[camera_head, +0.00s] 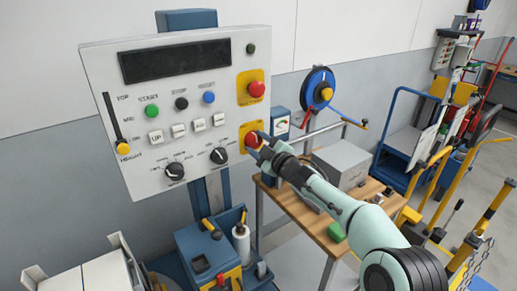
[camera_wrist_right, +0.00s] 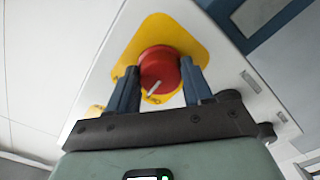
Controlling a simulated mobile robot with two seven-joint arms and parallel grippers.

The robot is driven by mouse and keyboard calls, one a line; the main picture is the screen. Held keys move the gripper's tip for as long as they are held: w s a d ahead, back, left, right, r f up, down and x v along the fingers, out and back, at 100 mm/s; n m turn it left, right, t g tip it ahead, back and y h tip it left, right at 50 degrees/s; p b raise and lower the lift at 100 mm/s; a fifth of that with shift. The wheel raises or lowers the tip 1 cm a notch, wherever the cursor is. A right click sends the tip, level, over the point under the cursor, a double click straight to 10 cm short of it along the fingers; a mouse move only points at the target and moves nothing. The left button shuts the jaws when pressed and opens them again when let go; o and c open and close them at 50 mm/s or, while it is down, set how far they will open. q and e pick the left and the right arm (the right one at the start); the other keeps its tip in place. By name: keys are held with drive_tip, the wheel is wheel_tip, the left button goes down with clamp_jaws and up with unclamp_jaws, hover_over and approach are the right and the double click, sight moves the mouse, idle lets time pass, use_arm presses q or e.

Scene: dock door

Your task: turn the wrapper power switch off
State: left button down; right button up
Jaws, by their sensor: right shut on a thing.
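The wrapper's control panel (camera_head: 150,110) is a tilted white board. The power switch, a red rotary knob (camera_head: 252,139) on a yellow plate, sits at its lower right. In the right wrist view the red knob (camera_wrist_right: 159,66) has a white pointer mark slanting toward lower left. My right gripper (camera_head: 263,150) is at the knob in the head view, partly covering it. In the right wrist view my right gripper (camera_wrist_right: 159,82) has one blue finger on each side of the knob, shut on it. My left gripper is out of view.
A red mushroom button (camera_head: 256,89) on a yellow plate sits above the switch. Start and reset buttons, rockers, two black dials and a yellow-knobbed slider (camera_head: 123,148) fill the panel. A wooden-topped bench (camera_head: 310,222) stands right of it, under my right arm.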

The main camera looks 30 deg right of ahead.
drive_tip(key=n+b, duration=0.1)
drive_tip(key=n, duration=0.3)
drive_tip(key=shift+n+b, duration=0.3)
drive_tip(key=shift+b, duration=0.05)
drive_tip(key=shift+d+n+b, duration=0.1)
drive_tip(key=shift+n+b, duration=0.45)
drive_tip(key=shift+n, duration=1.15)
drive_tip(key=o, duration=1)
drive_tip(key=shift+o, duration=0.2)
drive_tip(key=shift+s+b, duration=0.3)
drive_tip(key=shift+s, duration=0.25)
drive_tip(key=s+d+b, duration=0.1)
drive_tip(key=s+b, duration=0.1)
drive_tip(key=s, duration=1)
